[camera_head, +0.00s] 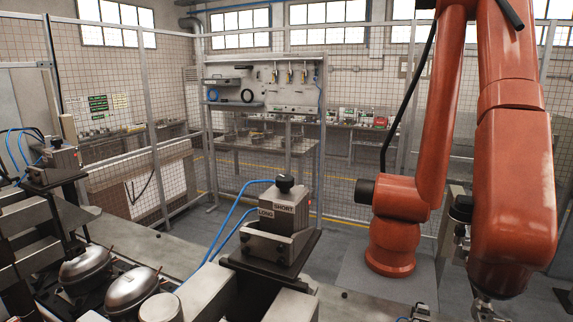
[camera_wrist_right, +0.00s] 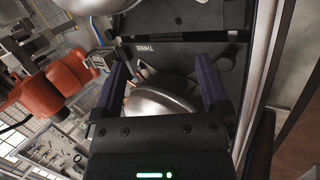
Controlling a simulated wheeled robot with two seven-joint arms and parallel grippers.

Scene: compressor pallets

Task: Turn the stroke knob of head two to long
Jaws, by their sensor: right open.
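A metal head block (camera_head: 278,222) with the words LONG and SHORT on its front stands at the centre of the head view. A black stroke knob (camera_head: 285,183) sits on top of it; which word it points to is unclear. A second similar block (camera_head: 61,158) with a dark knob stands at the far left. No number reading two is legible on either. My right gripper (camera_wrist_right: 163,82) shows in the wrist view, open, with nothing held between its fingers. A silver dome (camera_wrist_right: 160,103) lies beyond its fingers. My left gripper is not in view.
Silver domed compressors (camera_head: 132,288) sit at the lower left. Blue hoses (camera_head: 232,215) run to the centre block. A large orange robot arm (camera_head: 398,205) stands at the right. Mesh fencing (camera_head: 345,150) lies behind.

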